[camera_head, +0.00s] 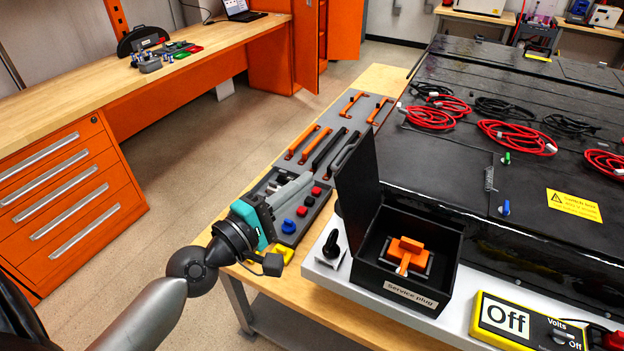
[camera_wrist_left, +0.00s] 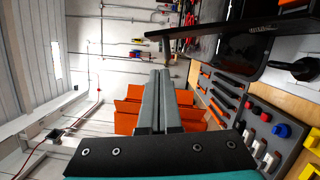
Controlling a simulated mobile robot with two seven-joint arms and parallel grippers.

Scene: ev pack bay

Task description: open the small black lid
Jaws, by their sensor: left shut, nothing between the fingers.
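The small black lid (camera_head: 357,185) stands upright along the left side of a black box (camera_head: 454,275) labelled "Service plug". The box is open at the top, and an orange plug (camera_head: 405,254) shows inside it. My left gripper (camera_head: 310,180) is to the left of the lid, over the tool tray. Its grey fingers are together with nothing between them, and they point towards the lid. A gap seems to separate them from the lid, though its size is hard to judge. The left wrist view also shows the shut fingers (camera_wrist_left: 162,78). My right gripper is not in view.
A grey tool tray (camera_head: 325,118) with orange and black handles lies below my left gripper. A black knob (camera_head: 333,246) stands beside the box. A yellow meter (camera_head: 530,325) reading "Off" is at the front right. Red and black cables (camera_head: 517,137) lie on the pack.

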